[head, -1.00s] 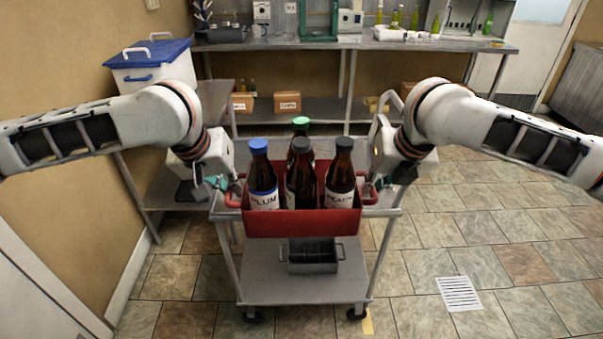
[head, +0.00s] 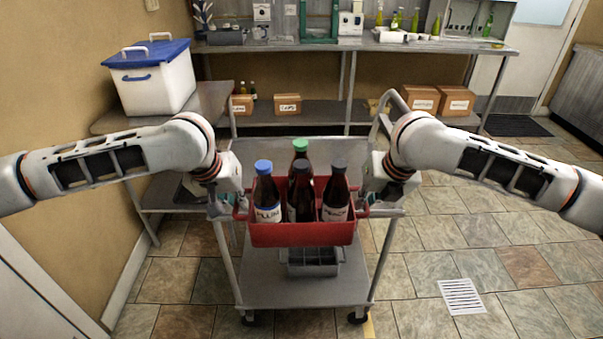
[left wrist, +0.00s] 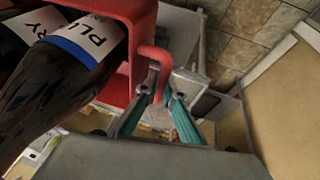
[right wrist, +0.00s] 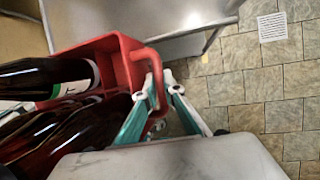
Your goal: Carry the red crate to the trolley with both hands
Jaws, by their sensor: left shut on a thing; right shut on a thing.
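The red crate (head: 300,236) hangs roughly level between my grippers, holding several dark bottles with blue, green and dark caps. My left gripper (head: 238,203) is shut on its left handle; the left wrist view shows the fingers (left wrist: 160,92) around the red bar. My right gripper (head: 362,203) is shut on the right handle, which also shows in the right wrist view (right wrist: 150,58). The grey trolley (head: 270,288) stands behind and below the crate. The crate hides its upper front edge; whether they touch is unclear.
A dark metal pan (head: 314,268) sits on the trolley's lower shelf. A white bin with a blue lid (head: 150,80) stands on a side table at left. A steel workbench (head: 350,46) spans the back. Tiled floor at right is clear, with a drain (head: 461,296).

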